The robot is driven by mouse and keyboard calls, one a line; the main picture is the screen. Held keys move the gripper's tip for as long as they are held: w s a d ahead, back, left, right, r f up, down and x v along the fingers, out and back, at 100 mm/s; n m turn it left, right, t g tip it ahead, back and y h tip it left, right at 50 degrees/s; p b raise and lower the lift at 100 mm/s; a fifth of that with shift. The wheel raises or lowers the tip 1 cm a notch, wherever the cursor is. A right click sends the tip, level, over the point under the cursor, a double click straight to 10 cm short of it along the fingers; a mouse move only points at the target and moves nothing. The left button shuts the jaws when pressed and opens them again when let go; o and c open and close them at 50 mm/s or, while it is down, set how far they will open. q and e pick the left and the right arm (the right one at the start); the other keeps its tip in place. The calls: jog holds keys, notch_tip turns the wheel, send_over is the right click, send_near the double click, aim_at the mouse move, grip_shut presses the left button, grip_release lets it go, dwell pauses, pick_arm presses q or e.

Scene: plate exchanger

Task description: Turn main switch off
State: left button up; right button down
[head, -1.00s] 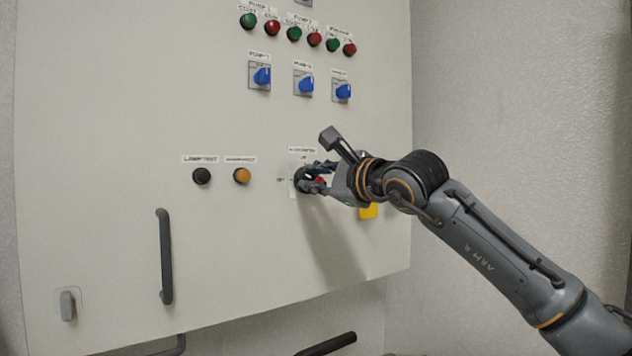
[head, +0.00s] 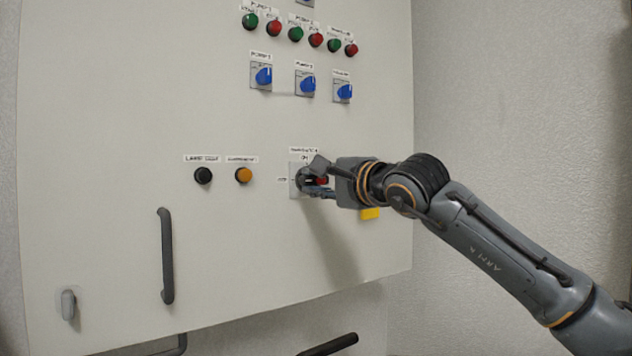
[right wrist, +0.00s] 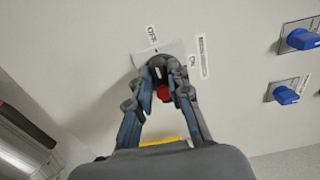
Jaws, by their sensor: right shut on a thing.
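The main switch (head: 295,181) sits on a pale plate low on the right part of the grey cabinet door, with a label above it and an OFF label at its left. My left gripper is in neither view.
Blue selector knobs (head: 263,76) and green and red buttons stand above. A black button (head: 203,176) and an orange button (head: 243,175) are to the left. A yellow part (head: 370,213) shows below my wrist. A dark door handle (head: 166,256) projects at lower left.

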jog(key=shift+f, duration=0.1)
jog(key=c, duration=1.2)
grip_release()
jog(key=v, duration=1.2)
jog(key=shift+a, duration=0.1)
